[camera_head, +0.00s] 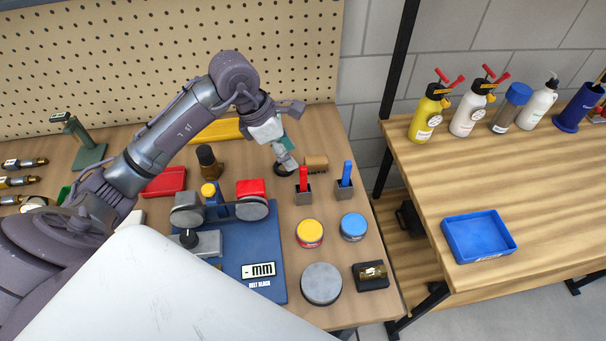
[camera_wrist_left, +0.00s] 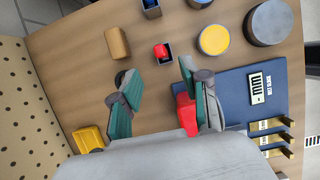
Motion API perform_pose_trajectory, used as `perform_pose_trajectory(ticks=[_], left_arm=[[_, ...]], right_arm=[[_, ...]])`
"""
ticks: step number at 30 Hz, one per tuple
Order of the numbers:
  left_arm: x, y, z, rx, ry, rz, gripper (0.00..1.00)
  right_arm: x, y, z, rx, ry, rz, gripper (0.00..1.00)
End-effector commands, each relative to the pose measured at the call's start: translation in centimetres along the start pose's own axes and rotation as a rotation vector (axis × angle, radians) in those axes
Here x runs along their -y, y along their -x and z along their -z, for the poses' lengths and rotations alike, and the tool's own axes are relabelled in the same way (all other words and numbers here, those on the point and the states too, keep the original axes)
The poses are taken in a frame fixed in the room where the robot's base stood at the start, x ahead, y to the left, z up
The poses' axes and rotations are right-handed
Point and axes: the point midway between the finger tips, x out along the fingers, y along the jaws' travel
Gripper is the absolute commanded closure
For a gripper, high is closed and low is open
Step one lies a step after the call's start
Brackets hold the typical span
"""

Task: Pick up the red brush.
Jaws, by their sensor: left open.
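The red brush (camera_head: 303,180) stands upright in a small grey square holder (camera_head: 303,196) on the workbench, with only its red handle showing. In the left wrist view the red brush (camera_wrist_left: 160,50) is seen from above in its dark holder, ahead of the fingertips. My left gripper (camera_head: 287,160) is above the bench, just left of and behind the brush. In the left wrist view my left gripper (camera_wrist_left: 157,76) has its fingers spread, with bare wood between them and the brush apart from both. My right gripper is not in view.
A blue brush (camera_head: 347,174) stands in a similar holder close to the right. A wooden block (camera_head: 316,163) lies behind them. The belt device with a red block (camera_head: 250,188) is to the left. Yellow (camera_head: 310,232) and blue (camera_head: 353,226) round tins sit in front.

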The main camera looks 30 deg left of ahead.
Motion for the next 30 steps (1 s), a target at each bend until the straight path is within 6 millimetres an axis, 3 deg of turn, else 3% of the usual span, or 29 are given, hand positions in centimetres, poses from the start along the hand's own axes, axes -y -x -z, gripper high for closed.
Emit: perform_pose_trajectory(ticks=[7, 14, 19, 24, 30], left_arm=[[0.1, -4.4, -0.1, 0.002, 0.003, 0.006, 0.54], [0.1, -6.0, 0.1, 0.001, 0.003, 0.004, 0.54], [0.3, -8.3, 0.6, 0.002, 0.006, 0.008, 0.54], [0.2, -10.5, 0.7, 0.003, 0.003, 0.004, 0.54], [0.1, -10.9, 0.7, 0.002, 0.001, 0.001, 0.54]], right_arm=[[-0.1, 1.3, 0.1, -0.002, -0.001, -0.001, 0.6], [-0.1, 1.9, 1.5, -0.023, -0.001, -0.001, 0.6], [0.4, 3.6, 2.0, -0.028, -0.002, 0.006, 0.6], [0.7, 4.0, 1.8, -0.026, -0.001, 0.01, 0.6], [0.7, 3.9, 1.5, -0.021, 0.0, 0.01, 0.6]])
